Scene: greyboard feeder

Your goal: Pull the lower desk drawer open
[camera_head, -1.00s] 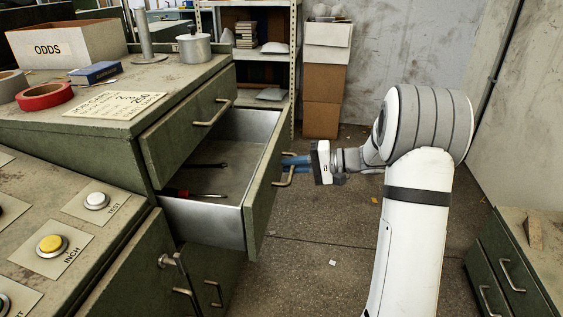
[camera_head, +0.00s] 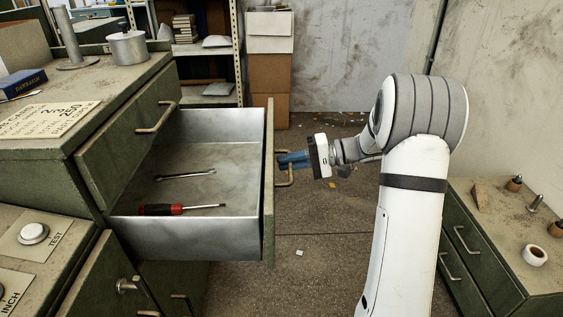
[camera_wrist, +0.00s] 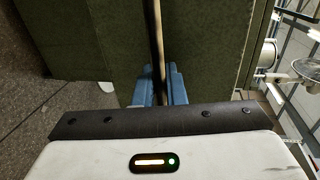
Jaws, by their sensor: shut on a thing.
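The lower desk drawer (camera_head: 188,240) stands pulled out from the green desk in the head view, below a closed-looking upper drawer (camera_head: 130,140). A red-handled screwdriver (camera_head: 175,209) and a wrench (camera_head: 185,174) lie inside it. My gripper (camera_head: 284,161) is at the drawer's outer front face, with its blue fingers around the bar handle (camera_head: 291,176). In the wrist view my blue fingers (camera_wrist: 160,88) close on either side of the handle bar (camera_wrist: 156,45), in front of the green drawer front.
A pot (camera_head: 127,48) and a placard (camera_head: 45,120) are on the desk top. Cardboard boxes (camera_head: 268,75) are stacked by the back wall. A low green cabinet (camera_head: 470,225) with small items stands at the right. Open floor lies between it and the drawer.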

